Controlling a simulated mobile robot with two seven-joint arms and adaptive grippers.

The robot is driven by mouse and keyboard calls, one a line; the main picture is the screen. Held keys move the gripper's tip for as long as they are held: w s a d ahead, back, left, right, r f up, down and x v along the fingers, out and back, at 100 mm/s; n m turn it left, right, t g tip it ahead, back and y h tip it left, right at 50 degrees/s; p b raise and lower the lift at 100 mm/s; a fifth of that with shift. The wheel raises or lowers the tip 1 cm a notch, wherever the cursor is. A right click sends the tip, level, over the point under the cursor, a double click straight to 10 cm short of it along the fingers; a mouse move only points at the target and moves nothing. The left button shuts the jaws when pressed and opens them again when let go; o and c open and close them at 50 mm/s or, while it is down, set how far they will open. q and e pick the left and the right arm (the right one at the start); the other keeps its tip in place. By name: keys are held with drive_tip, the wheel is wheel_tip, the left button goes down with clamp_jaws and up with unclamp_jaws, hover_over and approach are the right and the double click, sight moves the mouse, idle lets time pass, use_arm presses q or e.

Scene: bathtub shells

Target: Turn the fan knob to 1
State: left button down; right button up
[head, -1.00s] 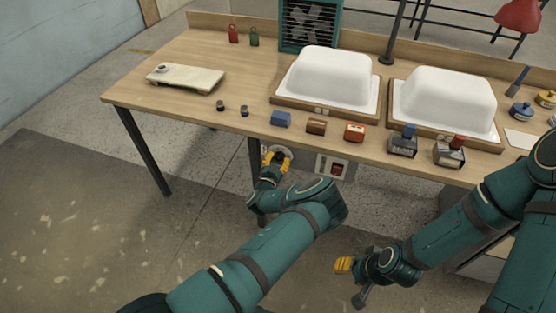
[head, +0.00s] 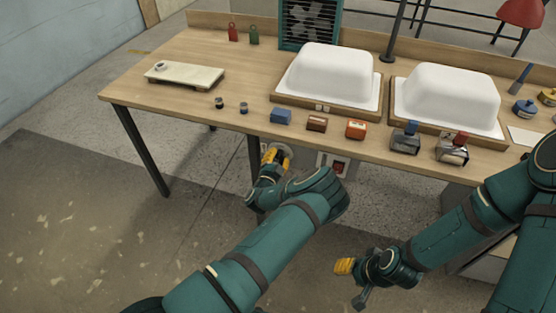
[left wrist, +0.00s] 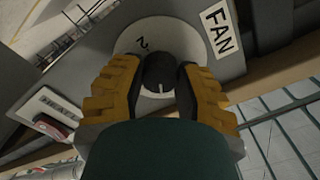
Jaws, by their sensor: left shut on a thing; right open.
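The fan knob (left wrist: 159,74) is black, on a round white dial plate (left wrist: 128,42) under the table's front edge. A "2" shows on the dial's upper left in the left wrist view; other digits are hidden or unreadable. A pale mark on the knob points toward the bottom of that view. A "FAN" label (left wrist: 217,27) is beside the dial. My left gripper (head: 275,156) has its yellow fingers on both sides of the knob, shut on it. My right gripper (head: 345,266) is open and empty, low in front of the table.
A red switch (head: 338,168) is on a panel right of the dial. The table (head: 130,92) holds two white shells (head: 328,72) (head: 448,95), several small blocks and tools, and a low board (head: 190,78). A fan (head: 308,22) in a teal frame stands behind.

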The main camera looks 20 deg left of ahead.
use_arm(q)
drive_tip(key=m, duration=0.6)
drive_tip(key=shift+a+m, duration=0.1)
drive_tip(key=shift+m, duration=0.2)
drive_tip(key=m, duration=0.5)
drive_tip(key=shift+r+m, duration=0.1)
drive_tip(key=shift+m, duration=0.3)
drive_tip(key=c, duration=0.6)
unclamp_jaws()
drive_tip(key=shift+a, duration=0.1)
drive_tip(key=shift+o, duration=0.2)
drive_tip(key=shift+s, duration=0.25)
drive_tip(key=s, duration=1.1)
drive_tip(key=shift+s+a, duration=0.15)
drive_tip(key=shift+s, duration=0.1)
